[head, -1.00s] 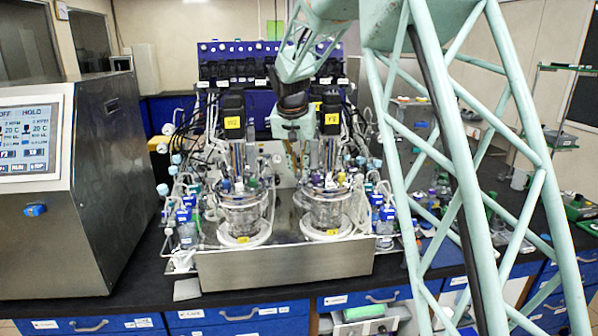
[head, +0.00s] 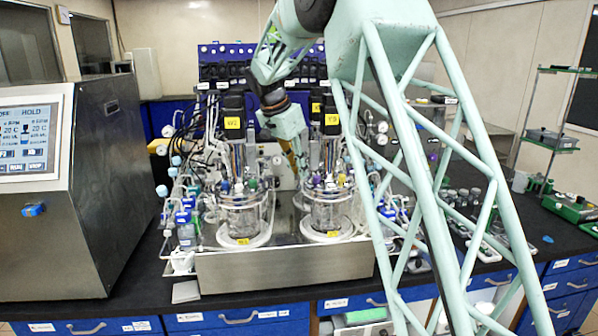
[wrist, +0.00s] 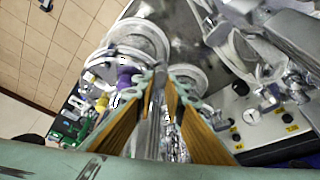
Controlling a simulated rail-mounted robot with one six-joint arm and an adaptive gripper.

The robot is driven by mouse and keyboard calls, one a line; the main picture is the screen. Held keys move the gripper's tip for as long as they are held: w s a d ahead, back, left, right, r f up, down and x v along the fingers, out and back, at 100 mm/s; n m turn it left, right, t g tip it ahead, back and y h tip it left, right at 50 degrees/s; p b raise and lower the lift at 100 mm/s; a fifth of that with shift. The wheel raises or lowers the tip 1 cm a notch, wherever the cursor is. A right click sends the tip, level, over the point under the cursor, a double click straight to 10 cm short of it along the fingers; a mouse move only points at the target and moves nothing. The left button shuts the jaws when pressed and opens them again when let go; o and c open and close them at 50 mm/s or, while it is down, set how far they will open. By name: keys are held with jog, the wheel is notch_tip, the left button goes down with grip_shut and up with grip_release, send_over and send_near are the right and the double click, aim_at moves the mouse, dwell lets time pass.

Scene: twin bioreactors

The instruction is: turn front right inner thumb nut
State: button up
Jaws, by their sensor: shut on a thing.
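The right bioreactor vessel (head: 330,212), a glass jar with a crowded metal head plate, stands on the steel base beside the left vessel (head: 243,214). My gripper (head: 301,178) reaches down from behind to the inner, left side of the right vessel's head. In the wrist view my gripper (wrist: 168,80) has its two orange-and-teal fingers close around a narrow shiny metal part. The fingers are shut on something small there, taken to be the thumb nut. The nut itself is hidden between the fingertips and cannot be made out.
Dark motors with yellow labels (head: 234,122) rise above the vessels, with tubes and cables around them. A purple cap (wrist: 127,77) sits close to one finger in the wrist view. A steel cabinet with a screen (head: 30,132) stands at left. Bench space at right is partly clear.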

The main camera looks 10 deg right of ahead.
jog(key=m+g+p, duration=0.1)
jog(key=m, duration=0.1)
jog(key=m+g+p, duration=0.1)
jog(key=m, duration=0.2)
jog(key=shift+w+r+h, duration=0.1)
jog(key=shift+h, duration=0.2)
jog(key=shift+m+g+p, duration=0.7)
jog(key=shift+m+p, duration=0.55)
jog(key=shift+m, duration=0.85)
jog(key=o, duration=0.6)
jog(key=shift+c, duration=0.2)
jog(key=shift+r, duration=0.1)
notch_tip(320, 180, up, 10)
jog(key=shift+f, duration=0.2)
